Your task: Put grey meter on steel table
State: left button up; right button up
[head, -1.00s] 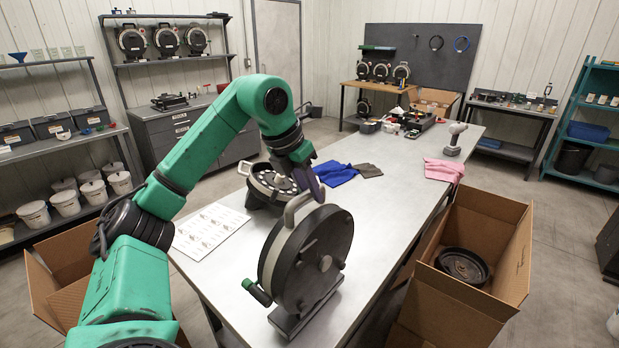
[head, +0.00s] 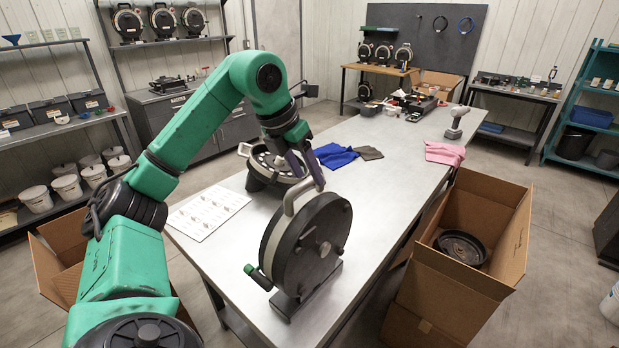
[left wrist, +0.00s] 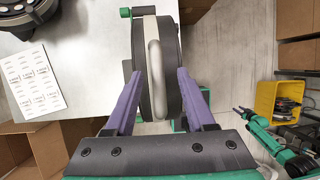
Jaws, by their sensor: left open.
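The grey meter (head: 307,248), a large upright disc with a dark face and a pale arched handle (head: 299,197), stands on its base on the steel table (head: 392,205). A small green-tipped crank sticks out at its lower left. My left gripper (head: 305,178) is open at the top of the meter. In the left wrist view, its two purple fingers (left wrist: 163,78) lie on either side of the meter's handle (left wrist: 155,75), with gaps beside it.
An open round seed meter (head: 268,166) and a printed sheet (head: 209,211) lie left of the grey meter. Blue and pink cloths and a drill (head: 456,122) are farther back. A cardboard box (head: 425,280) holding a dark disc stands off the table's right side.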

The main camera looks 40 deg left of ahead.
pick_arm(q)
jog(key=p+v, duration=0.2)
jog(key=v, duration=0.7)
jog(key=shift+s+r+p, duration=0.2)
jog(key=shift+p, duration=0.2)
jog(key=shift+w, duration=0.1)
jog(key=shift+d, duration=0.1)
